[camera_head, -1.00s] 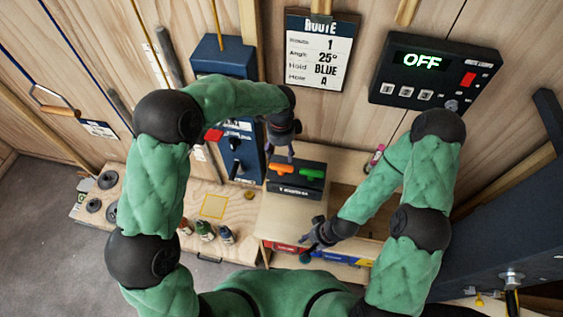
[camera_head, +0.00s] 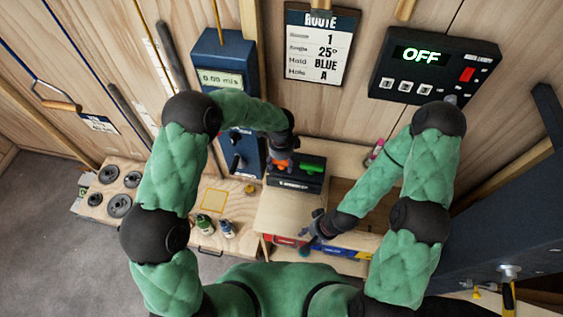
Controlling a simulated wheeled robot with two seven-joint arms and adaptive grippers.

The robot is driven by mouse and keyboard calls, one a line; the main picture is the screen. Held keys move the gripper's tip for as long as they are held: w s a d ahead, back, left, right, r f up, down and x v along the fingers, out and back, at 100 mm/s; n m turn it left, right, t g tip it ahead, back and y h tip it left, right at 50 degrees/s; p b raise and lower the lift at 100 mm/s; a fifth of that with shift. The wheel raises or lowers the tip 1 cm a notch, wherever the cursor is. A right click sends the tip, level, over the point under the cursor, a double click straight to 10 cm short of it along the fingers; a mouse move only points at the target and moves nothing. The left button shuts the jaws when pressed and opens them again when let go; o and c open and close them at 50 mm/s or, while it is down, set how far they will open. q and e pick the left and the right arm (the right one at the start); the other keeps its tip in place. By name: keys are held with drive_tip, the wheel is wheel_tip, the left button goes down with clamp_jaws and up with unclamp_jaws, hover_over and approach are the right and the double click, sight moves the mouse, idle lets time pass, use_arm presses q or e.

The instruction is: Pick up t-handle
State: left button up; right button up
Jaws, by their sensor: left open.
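A dark box (camera_head: 296,183) with a white label stands on the wooden bench at the middle. An orange T-handle (camera_head: 279,164) and a green T-handle (camera_head: 313,169) stick out of its top, side by side. My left gripper (camera_head: 282,158) points down right at the orange handle and partly hides it. It is open; whether its fingers straddle or touch the handle is too small to tell. The green handle is uncovered. My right gripper (camera_head: 308,234) is lower, over the bench's front edge, apart from the box; its fingers are too small to read.
A blue device with a readout (camera_head: 222,78) stands behind my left arm. A black control panel (camera_head: 421,72) reading OFF and a route sign (camera_head: 320,45) are on the wooden wall. Small bottles (camera_head: 227,228) and round weights (camera_head: 119,205) sit on the left bench.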

use_arm(q)
clamp_jaws()
drive_tip(key=shift+r, duration=0.15)
wheel_tip(320, 180, up, 18)
idle(0.8)
